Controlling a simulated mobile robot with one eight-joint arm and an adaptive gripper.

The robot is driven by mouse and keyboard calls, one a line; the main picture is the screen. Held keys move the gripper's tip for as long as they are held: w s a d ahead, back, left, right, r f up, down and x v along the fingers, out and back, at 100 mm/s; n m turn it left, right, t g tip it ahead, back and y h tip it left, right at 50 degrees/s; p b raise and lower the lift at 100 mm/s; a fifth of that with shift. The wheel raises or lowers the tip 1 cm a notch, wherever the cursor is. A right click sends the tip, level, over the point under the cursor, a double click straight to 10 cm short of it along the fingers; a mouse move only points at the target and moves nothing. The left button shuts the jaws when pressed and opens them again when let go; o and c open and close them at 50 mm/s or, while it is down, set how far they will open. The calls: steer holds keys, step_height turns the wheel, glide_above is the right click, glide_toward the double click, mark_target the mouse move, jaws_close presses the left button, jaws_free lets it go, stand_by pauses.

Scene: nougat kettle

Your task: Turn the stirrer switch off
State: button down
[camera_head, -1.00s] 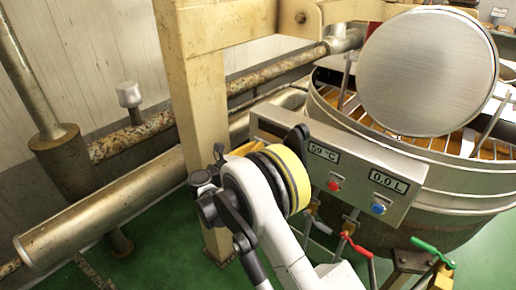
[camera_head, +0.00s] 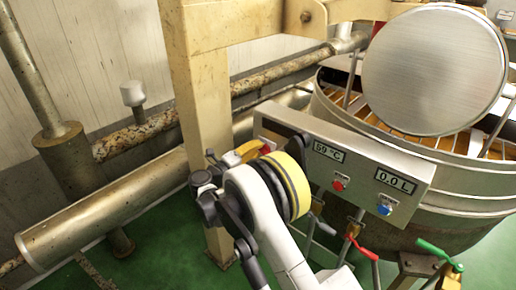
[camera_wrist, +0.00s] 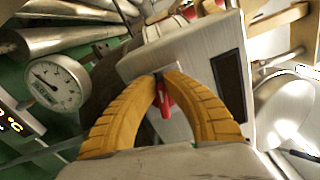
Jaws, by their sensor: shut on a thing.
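The stirrer switch appears to be the small red lever (camera_wrist: 165,97) on a light plate on the metal control box (camera_wrist: 190,50) in the wrist view. The two yellow ribbed fingers of my gripper (camera_wrist: 165,76) meet at it, one on each side, and are shut on it. In the head view my gripper (camera_head: 252,148) is at the left end of the control box (camera_head: 400,160), partly hidden by my own wrist. A small red patch (camera_head: 266,148) shows beside the yellow finger there. The switch's exact position is hard to tell.
The box carries a temperature display (camera_head: 328,152), a volume display (camera_head: 394,181), a red button (camera_head: 338,185) and a blue button (camera_head: 385,209). The kettle (camera_head: 455,195) stands behind it. A beige post (camera_head: 203,110) rises close left of my gripper. A dial gauge (camera_wrist: 55,84) is at left.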

steer(key=shift+f+n, duration=0.3)
steer(key=shift+n, duration=1)
steer(key=c, duration=1.5)
jaws_free()
steer(key=v, duration=1.2)
